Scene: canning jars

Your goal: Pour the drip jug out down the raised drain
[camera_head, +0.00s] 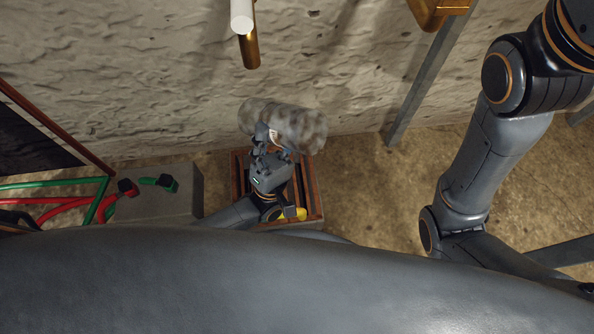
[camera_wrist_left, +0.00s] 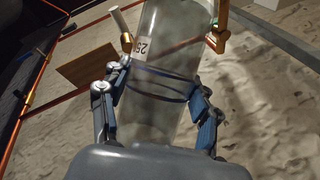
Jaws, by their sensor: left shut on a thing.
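The drip jug (camera_head: 303,128) appears as a mottled grey, translucent cylinder, lying over on its side in the head view. My left gripper (camera_head: 270,142) is shut on it. In the left wrist view the jug (camera_wrist_left: 160,50) stands between both fingers of the gripper (camera_wrist_left: 158,108), with a white label marked with digits and dark bands around it. A white pipe end (camera_head: 241,14) on a brass stem, perhaps the raised drain, stands apart from the jug at the top; it also shows in the left wrist view (camera_wrist_left: 121,25). The jug's contents cannot be made out. My right gripper is out of view.
A reddish slatted wooden crate (camera_head: 314,205) sits below my left gripper. A grey block (camera_head: 183,207) with red and green hoses stands to its left. A brass fitting (camera_head: 430,14) and grey post (camera_head: 425,85) are at the upper right. A rough pale wall (camera_head: 130,60) runs behind.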

